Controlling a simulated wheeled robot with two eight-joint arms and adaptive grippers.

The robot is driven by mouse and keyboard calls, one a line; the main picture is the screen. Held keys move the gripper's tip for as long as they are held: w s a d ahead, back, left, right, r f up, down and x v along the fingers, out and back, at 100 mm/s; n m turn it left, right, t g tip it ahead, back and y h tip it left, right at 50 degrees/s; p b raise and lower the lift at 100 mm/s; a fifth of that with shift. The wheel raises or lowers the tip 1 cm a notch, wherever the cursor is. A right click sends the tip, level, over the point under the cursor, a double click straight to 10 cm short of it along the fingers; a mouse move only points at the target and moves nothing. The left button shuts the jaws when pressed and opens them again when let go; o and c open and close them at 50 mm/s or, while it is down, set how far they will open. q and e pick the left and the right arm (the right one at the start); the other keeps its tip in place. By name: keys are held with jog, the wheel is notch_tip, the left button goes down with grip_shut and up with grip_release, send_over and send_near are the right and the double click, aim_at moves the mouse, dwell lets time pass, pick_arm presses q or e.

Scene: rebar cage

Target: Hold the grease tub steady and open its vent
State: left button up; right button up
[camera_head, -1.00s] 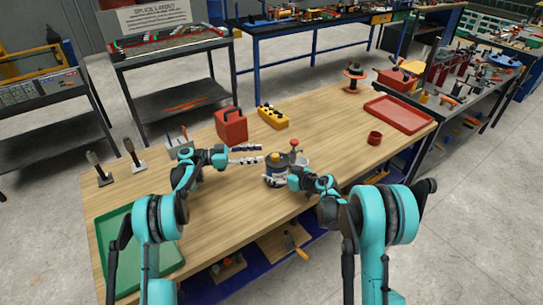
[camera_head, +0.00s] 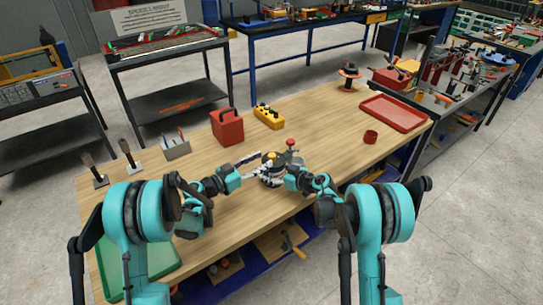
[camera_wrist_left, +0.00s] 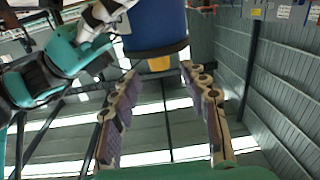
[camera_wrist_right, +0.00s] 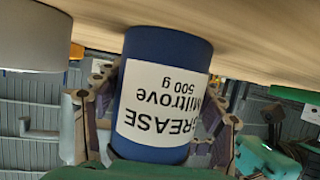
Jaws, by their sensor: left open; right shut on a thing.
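The grease tub (camera_head: 271,176) is a dark blue cylinder standing on the wooden table, with a yellow vent (camera_head: 271,157) on top. My right gripper (camera_wrist_right: 162,80) is shut around the tub's side, across its white label. The label reads upside down in the right wrist view. My left gripper (camera_head: 256,165) is open and empty, just left of the tub's top. The left wrist view is upside down; there the yellow vent (camera_wrist_left: 159,64) shows between and just beyond the open fingertips, apart from them. The tub's blue wall (camera_wrist_left: 155,25) is above it in that picture.
A red-topped item (camera_head: 291,147) stands close behind the tub, and a grey cylinder (camera_wrist_right: 35,38) is near it. The table's front-left holds a green tray (camera_head: 150,262).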

aim_at(269, 157)
pick_arm(q)
jog(key=x, duration=0.5)
jog(key=shift+w+d, duration=0.1)
grip_shut()
